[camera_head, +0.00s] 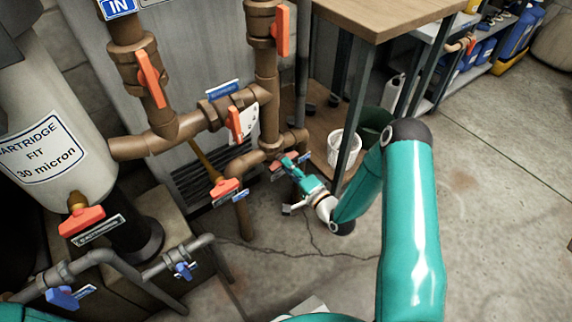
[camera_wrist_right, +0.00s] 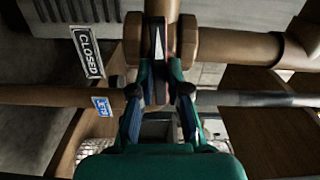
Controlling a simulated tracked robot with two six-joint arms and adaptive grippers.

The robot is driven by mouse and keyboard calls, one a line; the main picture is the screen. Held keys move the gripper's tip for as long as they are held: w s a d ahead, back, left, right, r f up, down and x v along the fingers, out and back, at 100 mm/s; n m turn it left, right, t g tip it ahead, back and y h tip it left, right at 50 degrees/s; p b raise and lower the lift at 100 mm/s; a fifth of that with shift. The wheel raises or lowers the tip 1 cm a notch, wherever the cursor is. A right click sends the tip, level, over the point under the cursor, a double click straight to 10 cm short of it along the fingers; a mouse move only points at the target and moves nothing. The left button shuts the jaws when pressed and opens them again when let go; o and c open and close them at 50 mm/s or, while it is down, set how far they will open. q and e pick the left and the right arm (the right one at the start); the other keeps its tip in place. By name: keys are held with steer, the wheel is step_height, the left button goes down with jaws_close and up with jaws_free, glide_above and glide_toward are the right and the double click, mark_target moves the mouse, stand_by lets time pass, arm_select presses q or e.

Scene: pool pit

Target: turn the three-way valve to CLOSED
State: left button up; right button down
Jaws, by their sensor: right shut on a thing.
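The three-way valve (camera_wrist_right: 190,38) is a brown pipe body in the right wrist view, with a dark handle (camera_wrist_right: 159,62) bearing a white pointer. The pointer points up in that view, not at the CLOSED plate (camera_wrist_right: 87,52) at upper left. My right gripper (camera_wrist_right: 160,88) is shut on the handle, one finger on each side. In the head view my right gripper (camera_head: 293,163) reaches the low brown pipework near the middle, and its fingers and arm hide much of the valve. My left gripper is not in view.
Red-handled valves (camera_head: 236,123) and brown pipes stand close left of the right gripper. A wooden-topped table (camera_head: 385,15) stands behind, with a white bucket (camera_head: 343,150) below. A filter cartridge housing (camera_head: 45,130) is at left. The floor at right is clear.

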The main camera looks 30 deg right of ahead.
steer(key=n+b, duration=1.1)
steer(key=n, duration=0.6)
steer(key=shift+f+b, duration=0.15)
steer(key=shift+b, duration=0.25)
steer(key=c, duration=1.2)
jaws_free()
steer(key=shift+o, duration=0.8)
